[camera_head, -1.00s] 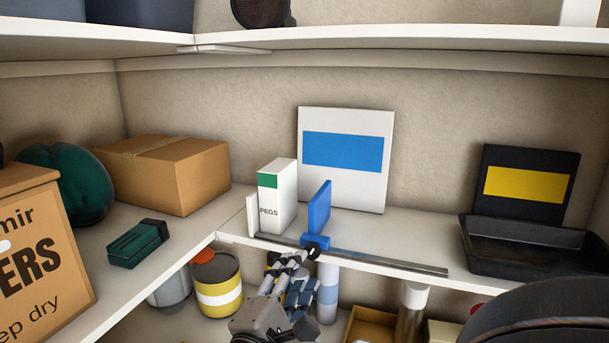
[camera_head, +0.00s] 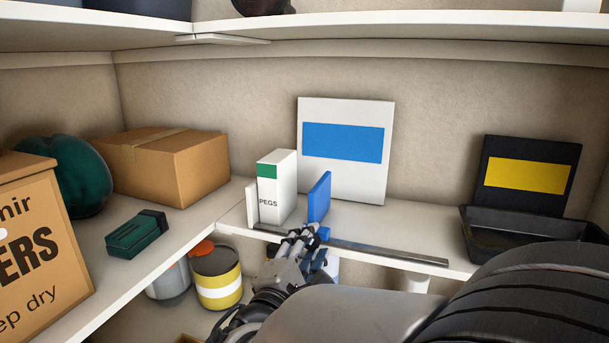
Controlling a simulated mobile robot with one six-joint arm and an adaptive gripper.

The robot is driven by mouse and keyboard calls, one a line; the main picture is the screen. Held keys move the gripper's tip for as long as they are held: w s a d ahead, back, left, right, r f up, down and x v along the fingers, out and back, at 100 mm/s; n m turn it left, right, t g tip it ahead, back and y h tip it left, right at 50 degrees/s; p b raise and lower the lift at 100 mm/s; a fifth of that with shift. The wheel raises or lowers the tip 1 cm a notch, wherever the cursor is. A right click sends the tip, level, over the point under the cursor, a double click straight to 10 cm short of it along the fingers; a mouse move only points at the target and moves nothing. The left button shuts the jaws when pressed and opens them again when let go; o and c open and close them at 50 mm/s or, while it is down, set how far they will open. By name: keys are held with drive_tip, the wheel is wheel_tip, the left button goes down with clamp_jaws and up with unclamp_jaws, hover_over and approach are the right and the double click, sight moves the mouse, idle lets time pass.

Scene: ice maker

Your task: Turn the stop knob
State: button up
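The blue stop plate (camera_head: 319,198) stands upright on the shelf, beside the white PEGS box (camera_head: 277,187). The blue stop knob (camera_head: 323,233) is below it at the front rail (camera_head: 385,254), partly hidden by my gripper. My gripper (camera_head: 305,236) is at the shelf's front edge, with its fingertips at the knob. I cannot tell whether the fingers touch the knob or are closed on it.
A black tray (camera_head: 530,238) sits on the shelf at right. A white panel with a blue patch (camera_head: 345,180) leans at the back. A cardboard box (camera_head: 175,165) and a green stapler-like case (camera_head: 137,234) are at left. A yellow can (camera_head: 217,282) stands below.

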drive_tip(key=c, duration=0.6)
drive_tip(key=shift+n+p, duration=0.95)
drive_tip(key=shift+n, duration=0.75)
drive_tip(key=shift+n+p, duration=0.45)
drive_tip(key=shift+n, duration=0.25)
drive_tip(key=o, duration=0.7)
drive_tip(key=b+v, duration=0.1)
drive_tip(key=v, duration=0.5)
